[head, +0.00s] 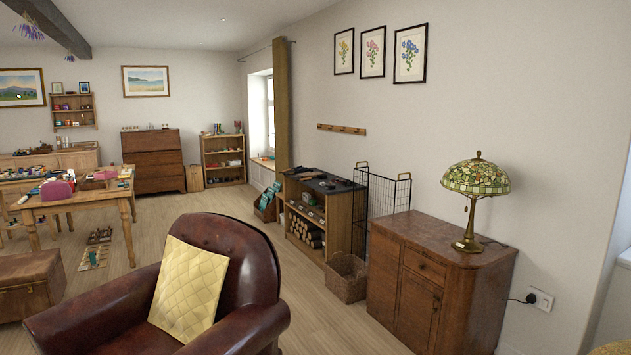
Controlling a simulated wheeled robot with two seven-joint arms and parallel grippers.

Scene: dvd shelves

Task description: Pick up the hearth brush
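I cannot make out the hearth brush for certain in the head view. Several small dark items lie on the black top of a low wooden shelf unit (343,223) against the right wall, too small to tell apart. The unit holds split logs and other small objects on its lower shelves. Neither of my grippers is in view.
A brown leather armchair (248,255) with a yellow cushion (189,290) stands close in front. A wooden cabinet (440,280) with a stained-glass lamp (474,190) is at right. A wicker basket (346,278) and black wire screen (383,194) stand by the shelf unit. Cluttered table (62,203) at left.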

